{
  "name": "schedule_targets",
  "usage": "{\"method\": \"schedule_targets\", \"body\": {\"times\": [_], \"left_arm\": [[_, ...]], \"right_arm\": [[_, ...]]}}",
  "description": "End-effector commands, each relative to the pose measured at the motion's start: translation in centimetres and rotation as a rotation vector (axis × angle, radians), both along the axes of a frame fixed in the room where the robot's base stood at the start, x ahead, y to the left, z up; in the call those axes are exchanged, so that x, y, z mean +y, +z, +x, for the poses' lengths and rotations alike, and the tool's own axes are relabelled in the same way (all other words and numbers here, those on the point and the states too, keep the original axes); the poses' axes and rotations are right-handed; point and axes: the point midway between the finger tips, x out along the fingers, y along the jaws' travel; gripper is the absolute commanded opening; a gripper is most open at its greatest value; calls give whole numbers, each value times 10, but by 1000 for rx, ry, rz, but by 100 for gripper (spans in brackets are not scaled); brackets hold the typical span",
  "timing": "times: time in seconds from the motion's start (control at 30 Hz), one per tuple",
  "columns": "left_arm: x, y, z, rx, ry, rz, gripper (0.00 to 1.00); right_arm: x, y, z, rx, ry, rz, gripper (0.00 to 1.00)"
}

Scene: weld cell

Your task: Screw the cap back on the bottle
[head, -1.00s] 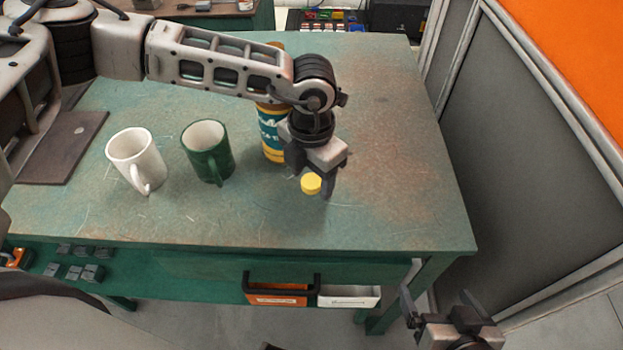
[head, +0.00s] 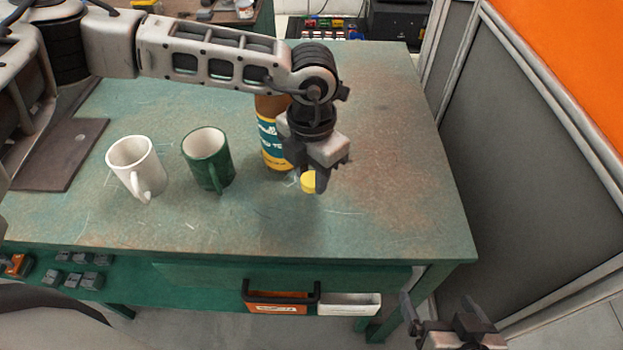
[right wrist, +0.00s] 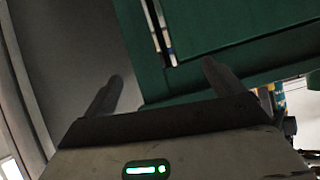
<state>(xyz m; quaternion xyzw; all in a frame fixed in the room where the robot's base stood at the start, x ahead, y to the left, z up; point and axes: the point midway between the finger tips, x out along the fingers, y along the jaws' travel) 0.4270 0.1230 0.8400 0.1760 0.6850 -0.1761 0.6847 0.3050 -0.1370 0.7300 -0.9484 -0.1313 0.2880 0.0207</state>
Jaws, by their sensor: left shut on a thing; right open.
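The bottle (head: 272,140) stands upright on the table, amber with a teal and yellow label. Its top is hidden behind my left arm. My left gripper (head: 311,180) points down just in front and to the right of the bottle. It is shut on the yellow cap (head: 308,183), which is apart from the bottle's top. My right gripper (head: 452,312) is low, off the table's front right corner, open and empty. Its two fingers (right wrist: 160,85) also show spread apart in the right wrist view.
A green mug (head: 208,160) and a white mug (head: 137,168) stand left of the bottle on the green table (head: 400,215). A dark plate (head: 62,155) lies at the left. The table's right side is clear. A grey partition (head: 530,150) stands to the right.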

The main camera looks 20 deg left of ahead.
Motion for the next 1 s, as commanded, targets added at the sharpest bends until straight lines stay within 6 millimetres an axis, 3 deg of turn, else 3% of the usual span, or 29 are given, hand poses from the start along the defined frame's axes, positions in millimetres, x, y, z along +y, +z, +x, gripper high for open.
{"method": "schedule_targets", "body": {"times": [0.3, 0.6, 0.8, 1.0], "left_arm": [[-25, 65, -47, -6, -8, -2, 12], [-55, 92, -106, -1, -6, 0, 12], [-63, 101, -122, -1, -2, 0, 12], [-64, 103, -125, -1, 0, 0, 12]], "right_arm": [[0, -8, -2, 6, -1, 6, 93], [2, -12, -1, 0, -3, 27, 93], [3, -8, -1, -8, -5, 35, 93], [3, -8, -1, -7, -7, 38, 93]]}}
